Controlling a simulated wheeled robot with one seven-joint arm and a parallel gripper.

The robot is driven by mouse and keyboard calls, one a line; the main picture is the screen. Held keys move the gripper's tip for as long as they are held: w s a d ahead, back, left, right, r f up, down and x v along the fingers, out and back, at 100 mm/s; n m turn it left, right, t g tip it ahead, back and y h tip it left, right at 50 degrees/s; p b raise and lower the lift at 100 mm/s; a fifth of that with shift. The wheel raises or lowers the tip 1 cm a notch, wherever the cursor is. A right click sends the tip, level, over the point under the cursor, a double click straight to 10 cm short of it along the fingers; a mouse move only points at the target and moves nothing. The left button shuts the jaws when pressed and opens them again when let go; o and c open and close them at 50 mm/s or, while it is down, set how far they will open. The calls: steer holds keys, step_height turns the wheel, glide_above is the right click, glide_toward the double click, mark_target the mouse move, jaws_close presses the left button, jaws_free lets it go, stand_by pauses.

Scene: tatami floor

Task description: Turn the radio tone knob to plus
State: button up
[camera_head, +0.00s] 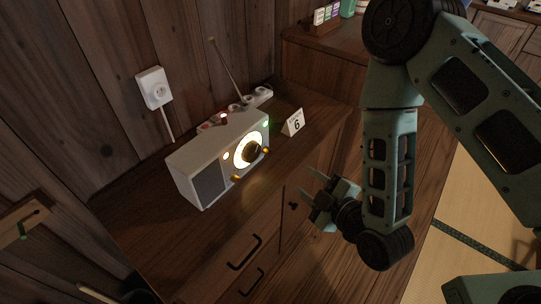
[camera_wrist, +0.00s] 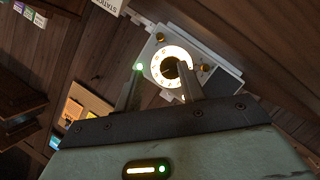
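The radio (camera_head: 210,170) is a pale box with a grey speaker grille, a raised antenna and a glowing round dial (camera_head: 240,153). A dark knob (camera_head: 254,150) sits at the dial's middle, with small brass knobs (camera_head: 237,178) around it. I cannot read which is the tone knob or see a plus mark. My gripper (camera_head: 315,185) is open and empty, in front of the radio and apart from it. Brass knobs (camera_wrist: 205,68) and a green light (camera_wrist: 137,67) show there.
The radio stands on a wooden cabinet (camera_head: 130,215) against a plank wall. A wall socket (camera_head: 153,88) is above. The cabinet top's front left is clear.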

mark_target(269, 153)
steer(key=b+x, duration=0.3)
steer(key=x, duration=1.3)
steer(key=shift+w+a+b, duration=0.2)
steer(key=shift+a+b, duration=0.05)
steer(key=shift+b, duration=0.15)
jaws_close()
